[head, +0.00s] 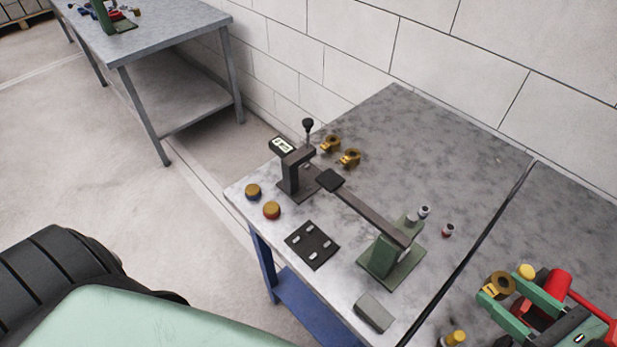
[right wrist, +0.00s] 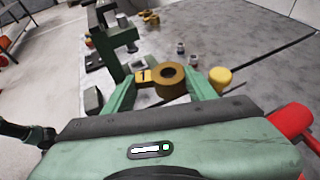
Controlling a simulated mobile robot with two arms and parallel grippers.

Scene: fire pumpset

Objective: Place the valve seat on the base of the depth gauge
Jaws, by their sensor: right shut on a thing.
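The depth gauge (head: 296,172) stands at the far left end of the near table, with a small lit display and a black knob on top. Its dark base (head: 314,191) shows in the head view. My right gripper (head: 505,287) is at the lower right, well apart from the gauge. It is shut on a brass ring-shaped valve seat (head: 498,284) with a side tab. In the right wrist view the valve seat (right wrist: 171,77) sits between the green fingers of my right gripper (right wrist: 164,88). My left gripper is not in view.
A green press (head: 392,262) with a long lever stands between. Two brass pieces (head: 330,143) (head: 349,157) lie behind the gauge. Two brass-topped caps (head: 253,191) (head: 271,210), a black slotted plate (head: 312,245) and a grey block (head: 374,312) lie near the front edge. The back middle is clear.

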